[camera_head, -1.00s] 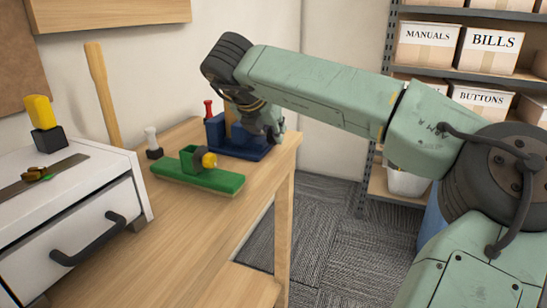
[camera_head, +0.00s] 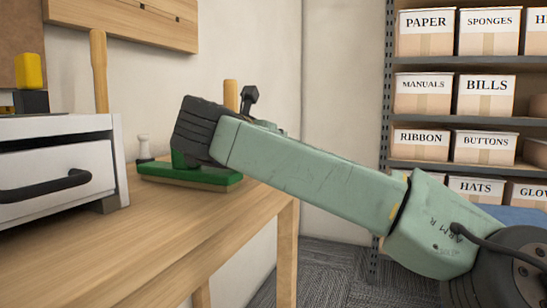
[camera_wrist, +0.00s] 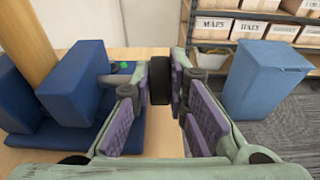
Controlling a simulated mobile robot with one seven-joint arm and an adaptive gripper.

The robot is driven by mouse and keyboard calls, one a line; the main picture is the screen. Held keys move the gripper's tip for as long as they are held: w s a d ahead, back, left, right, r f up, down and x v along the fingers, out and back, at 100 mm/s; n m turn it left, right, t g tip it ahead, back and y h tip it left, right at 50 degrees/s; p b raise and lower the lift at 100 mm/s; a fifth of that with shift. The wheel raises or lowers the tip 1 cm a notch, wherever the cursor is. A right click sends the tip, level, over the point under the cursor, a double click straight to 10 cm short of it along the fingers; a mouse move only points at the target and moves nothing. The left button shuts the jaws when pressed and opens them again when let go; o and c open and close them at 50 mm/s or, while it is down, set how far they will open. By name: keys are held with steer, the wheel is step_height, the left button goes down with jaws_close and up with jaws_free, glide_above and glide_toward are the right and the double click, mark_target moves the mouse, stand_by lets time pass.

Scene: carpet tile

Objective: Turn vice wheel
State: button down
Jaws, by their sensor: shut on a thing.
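The blue vice (camera_wrist: 76,88) fills the left of the wrist view, with a wooden post (camera_wrist: 54,28) between its jaws. Its black wheel (camera_wrist: 159,78) sits to the right, between my fingertips. My gripper (camera_wrist: 157,92), with purple finger pads, is shut on this wheel from both sides. In the head view, my arm hides the gripper, the wheel and the blue vice. Only the top of the wooden post (camera_head: 231,94) shows above the arm there.
A white drawer unit (camera_head: 65,160) stands left. Boxed shelves (camera_head: 455,113) are at the right. A blue bin (camera_wrist: 267,82) stands on the carpet beyond the bench.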

stand_by(0.5)
steer(key=c, duration=1.6)
jaws_free()
steer(key=shift+o, duration=0.2)
steer(key=shift+s, duration=0.1)
steer(key=v, duration=1.2)
steer(key=shift+f, duration=0.1)
